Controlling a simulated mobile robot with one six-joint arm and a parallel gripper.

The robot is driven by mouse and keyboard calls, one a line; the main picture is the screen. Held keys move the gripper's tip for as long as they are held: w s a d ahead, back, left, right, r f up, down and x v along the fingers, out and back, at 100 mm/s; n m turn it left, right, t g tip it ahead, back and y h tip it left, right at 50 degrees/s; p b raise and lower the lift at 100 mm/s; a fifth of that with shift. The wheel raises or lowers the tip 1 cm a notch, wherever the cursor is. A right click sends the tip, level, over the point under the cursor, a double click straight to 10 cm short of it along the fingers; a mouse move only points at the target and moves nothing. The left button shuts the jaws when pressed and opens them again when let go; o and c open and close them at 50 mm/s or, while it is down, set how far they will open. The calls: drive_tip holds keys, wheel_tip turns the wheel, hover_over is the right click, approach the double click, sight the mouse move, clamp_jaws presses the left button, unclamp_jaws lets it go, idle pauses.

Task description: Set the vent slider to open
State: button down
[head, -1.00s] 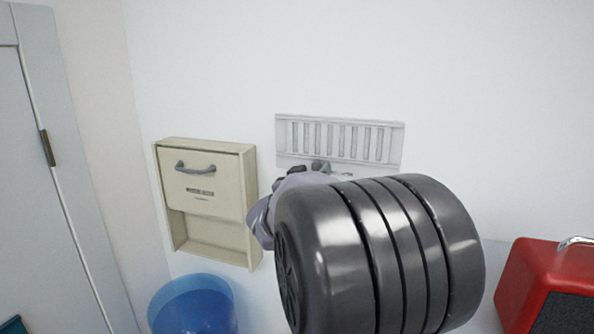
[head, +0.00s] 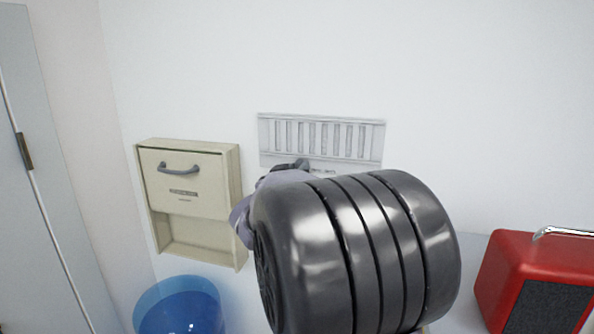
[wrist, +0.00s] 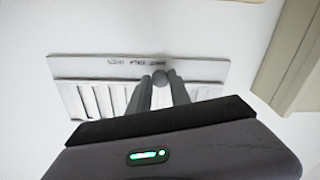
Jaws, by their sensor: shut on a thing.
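The vent (head: 372,140) is a pale grey slatted panel on the white wall, above and behind my arm in the head view. In the wrist view the vent (wrist: 85,70) appears upside down, with small lettering on its strip too blurred to read. The slider knob (wrist: 160,76) is small, round and grey, at the strip's edge. My gripper (wrist: 160,84) is shut on the knob, one finger on each side. In the head view my gripper (head: 300,164) is at the vent's lower edge, left of its middle, and the knob cannot be made out.
A cream wall box (head: 190,230) with a grey handle hangs left of my arm. A translucent blue bin (head: 180,308) stands below it. A red box (head: 515,262) with a metal handle and dark front is at right. A grey door (head: 30,230) is at far left. The wall above is clear.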

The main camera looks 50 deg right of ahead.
idle(0.7)
drive_tip(key=s+d+b, duration=0.1)
drive_tip(key=s, duration=0.1)
drive_tip(key=s+d+b, duration=0.1)
drive_tip(key=s, duration=0.2)
drive_tip(key=s+d+b, duration=0.1)
drive_tip(key=s+d, duration=0.1)
drive_tip(key=shift+s+b, duration=0.2)
drive_tip(key=shift+b, duration=0.15)
drive_tip(key=shift+w+a, duration=0.15)
drive_tip(key=c, duration=1.5)
unclamp_jaws()
drive_tip(key=o, duration=0.3)
drive_tip(key=shift+s, duration=0.2)
drive_tip(key=shift+s+d, duration=0.1)
drive_tip(key=shift+d, duration=0.15)
